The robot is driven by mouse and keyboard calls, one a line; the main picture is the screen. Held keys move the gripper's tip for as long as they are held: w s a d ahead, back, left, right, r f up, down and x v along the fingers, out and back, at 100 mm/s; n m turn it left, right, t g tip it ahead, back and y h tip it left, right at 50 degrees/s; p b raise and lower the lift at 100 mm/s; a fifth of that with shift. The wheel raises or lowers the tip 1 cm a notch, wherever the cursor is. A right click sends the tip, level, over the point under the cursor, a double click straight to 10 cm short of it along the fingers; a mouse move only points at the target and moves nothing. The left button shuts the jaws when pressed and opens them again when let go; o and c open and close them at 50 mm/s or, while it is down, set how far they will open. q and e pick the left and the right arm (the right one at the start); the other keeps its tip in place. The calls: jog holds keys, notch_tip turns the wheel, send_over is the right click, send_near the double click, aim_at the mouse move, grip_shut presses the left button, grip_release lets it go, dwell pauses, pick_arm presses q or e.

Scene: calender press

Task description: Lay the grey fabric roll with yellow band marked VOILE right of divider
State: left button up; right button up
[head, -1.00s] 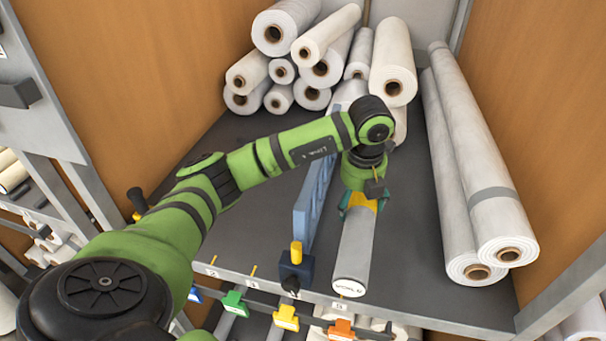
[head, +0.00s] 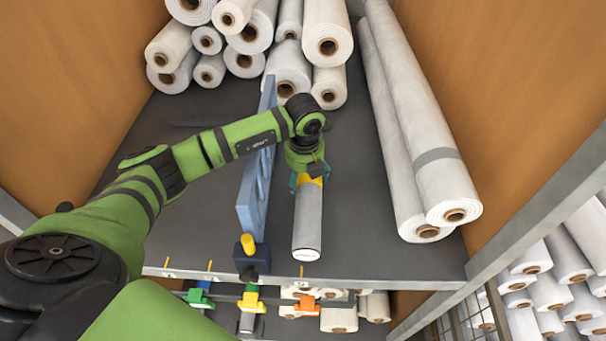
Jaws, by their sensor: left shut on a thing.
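The grey fabric roll (head: 308,222) with a yellow band lies on the dark shelf, just right of the blue divider (head: 252,190). Its near end carries a white label too small to read. The roll points toward the shelf's front edge. My left gripper (head: 309,180) comes down from above and is shut on the roll at its yellow band. Its fingers partly hide the band. The roll and the divider look apart, with a narrow strip of shelf between them. My right gripper is not in view.
Several white rolls (head: 230,40) are stacked at the back. Two long white rolls (head: 418,150) lie along the right side. Bare shelf (head: 365,220) is free between them and the grey roll. Coloured clips (head: 250,302) hang below the front edge.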

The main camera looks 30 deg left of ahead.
pick_arm(q)
jog(key=shift+f, duration=0.7)
jog(key=shift+f, duration=0.1)
jog(key=shift+f, duration=0.15)
jog(key=o, duration=1.4)
